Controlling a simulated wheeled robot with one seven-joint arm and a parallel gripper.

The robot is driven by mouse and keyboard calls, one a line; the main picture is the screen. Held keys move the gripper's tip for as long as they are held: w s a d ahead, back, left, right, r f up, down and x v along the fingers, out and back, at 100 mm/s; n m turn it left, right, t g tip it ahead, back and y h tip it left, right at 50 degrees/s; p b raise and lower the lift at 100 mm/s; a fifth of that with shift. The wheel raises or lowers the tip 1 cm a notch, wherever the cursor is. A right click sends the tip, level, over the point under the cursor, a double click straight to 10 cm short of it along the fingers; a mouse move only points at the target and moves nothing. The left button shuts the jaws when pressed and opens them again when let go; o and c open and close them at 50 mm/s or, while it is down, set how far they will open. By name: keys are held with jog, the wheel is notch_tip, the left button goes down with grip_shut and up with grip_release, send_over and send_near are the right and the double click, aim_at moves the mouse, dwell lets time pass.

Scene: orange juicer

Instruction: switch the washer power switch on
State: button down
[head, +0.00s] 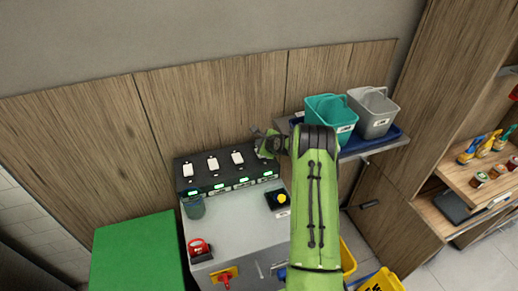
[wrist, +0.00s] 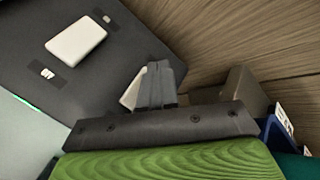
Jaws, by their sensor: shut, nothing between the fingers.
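A dark panel (head: 225,172) at the back of the white worktop carries a row of white rocker switches. Three show clearly in the head view: left (head: 187,169), middle (head: 212,163) and right (head: 237,157). In the wrist view one white switch (wrist: 75,40) is in full view. Another white switch (wrist: 130,95) is partly hidden behind my gripper (wrist: 159,68). The fingers are shut and empty, close to that switch; I cannot tell if they touch it. In the head view my gripper (head: 258,134) is at the panel's right end. Labels are too small to read.
Teal (head: 332,118) and grey (head: 373,112) bins stand in a blue tray on a shelf to the right. The wooden wall is close behind the panel.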

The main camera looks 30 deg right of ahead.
jog(key=shift+s+a+r+p, duration=0.1)
jog(key=shift+s+r+p, duration=0.1)
jog(key=shift+r+p, duration=0.85)
jog(key=shift+s+r+p, duration=0.15)
jog(key=shift+r+p, duration=0.25)
jog(key=shift+r, duration=1.1)
jog(key=shift+f, duration=0.1)
jog(key=s+a+r+n+g, duration=0.1)
jog(key=s+a+r+n, duration=0.1)
jog(key=a+r+n, duration=0.65)
jog(key=s+a+r+n+g, duration=0.2)
jog(key=s+a+r+n, duration=0.5)
jog(key=s+a+r, duration=0.55)
jog(key=s+a+n, duration=0.2)
jog(key=s+n, duration=0.2)
jog(key=s, duration=0.4)
jog(key=s+a+n+g, duration=0.1)
jog(key=s+a+n, duration=0.2)
jog(key=s, duration=0.6)
jog(key=s+a+n+g, duration=0.1)
jog(key=s+a+n, duration=0.1)
jog(key=s+n, duration=0.3)
jog(key=s, duration=0.3)
jog(key=shift+s+a+r+y, duration=0.2)
jog(key=shift+s+r+y, duration=0.05)
jog(key=shift+y, duration=0.15)
